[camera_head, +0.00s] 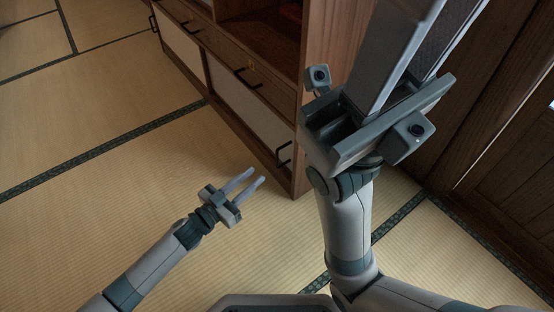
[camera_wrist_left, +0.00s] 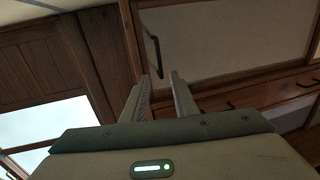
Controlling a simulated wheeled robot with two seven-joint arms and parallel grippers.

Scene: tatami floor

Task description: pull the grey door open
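The wooden cabinet has pale grey door panels along its bottom. The nearest grey door (camera_head: 242,110) is closed, with a dark upright handle (camera_head: 284,153) near its right end. In the left wrist view the door (camera_wrist_left: 225,40) fills the upper middle, and the handle (camera_wrist_left: 154,52) stands just beyond the fingertips. My left gripper (camera_head: 257,175) is open and empty over the mat, left of the handle and apart from it; its fingers (camera_wrist_left: 157,80) show a gap. My right gripper (camera_head: 432,25) is large and close to the head camera, open and empty, hiding part of the cabinet's side.
Drawers with dark handles (camera_head: 246,77) run above the doors. A second pale panel (camera_head: 181,45) is farther along the cabinet. Dark wooden wall panels (camera_head: 510,130) stand at the right. The tatami floor (camera_head: 120,165) is clear in front of the cabinet.

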